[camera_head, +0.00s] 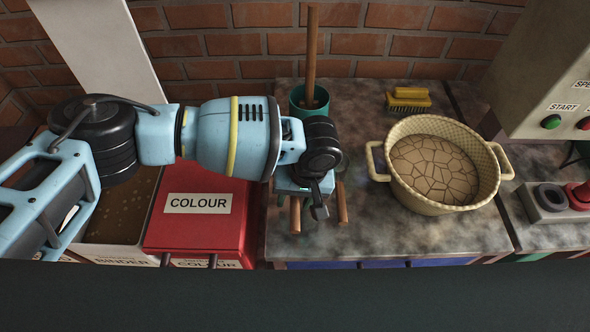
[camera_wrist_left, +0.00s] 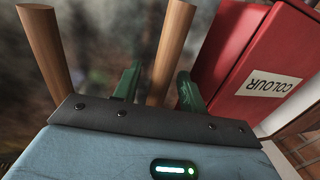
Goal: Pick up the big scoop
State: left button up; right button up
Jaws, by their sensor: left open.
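Two wooden handles stick out near my left gripper (camera_head: 294,203) in the head view: a left handle (camera_head: 295,219) and a right handle (camera_head: 342,204). My left gripper is open at the table's left side, pointing down. In the left wrist view, its two green fingers (camera_wrist_left: 157,88) stand apart, with one wooden handle (camera_wrist_left: 172,45) between or just behind them. The other handle (camera_wrist_left: 45,48) lies outside the fingers, to the left. The scoop heads are hidden, so I cannot tell which handle belongs to the big scoop. My right gripper is not in view.
A red COLOUR box (camera_head: 197,232) stands close left of the gripper, also in the left wrist view (camera_wrist_left: 240,65). A green pot (camera_head: 298,103) with a wooden stick (camera_head: 311,50) stands behind. A two-handled basin (camera_head: 442,207) and yellow brush (camera_head: 408,100) are to the right.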

pick_arm(q)
grip_shut()
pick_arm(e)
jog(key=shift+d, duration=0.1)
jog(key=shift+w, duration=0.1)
